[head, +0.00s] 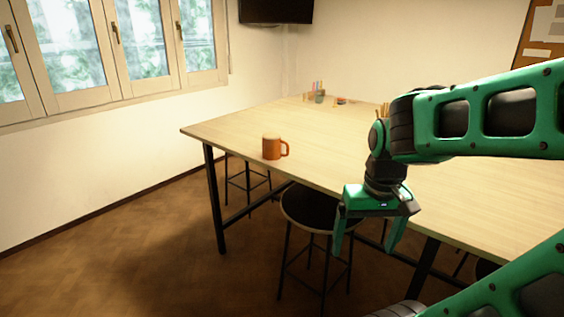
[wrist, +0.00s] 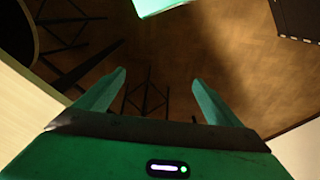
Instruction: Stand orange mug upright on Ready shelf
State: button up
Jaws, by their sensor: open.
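The orange mug (head: 271,148) has a paler band at its rim and a handle on its right side. It stands upright on the wooden table (head: 225,133), near the front edge towards the left. My gripper (head: 367,252) is open and empty, pointing down in front of the table's front edge, to the right of the mug and apart from it. The mug is not in the wrist view. I see no shelf marked Ready in either view.
A dark round stool (head: 310,207) stands at the table's front, close to my gripper, and another stool is under the table. Small coloured items in a cup (head: 319,96) stand at the table's far end. The floor at left (head: 130,245) is clear.

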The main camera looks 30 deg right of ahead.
jog(key=shift+o, duration=0.8)
jog(key=w+d+f+n+t, duration=0.1)
jog(key=w+f+n+t, duration=0.1)
jog(key=w, duration=1.3)
jog(key=shift+w+d+n+t+h, duration=0.2)
jog(key=shift+d+n+t+h, duration=0.15)
jog(key=shift+t, duration=0.55)
jog(key=t+h, duration=0.3)
jog(key=t, duration=1)
send_near(274, 149)
jog(key=w, duration=0.1)
jog(key=shift+n, duration=0.25)
jog(key=shift+x, duration=6.2)
jog(key=shift+d+f, duration=0.15)
jog(key=shift+c, duration=0.7)
jog(key=c, duration=1.4)
jog(key=shift+o, duration=0.2)
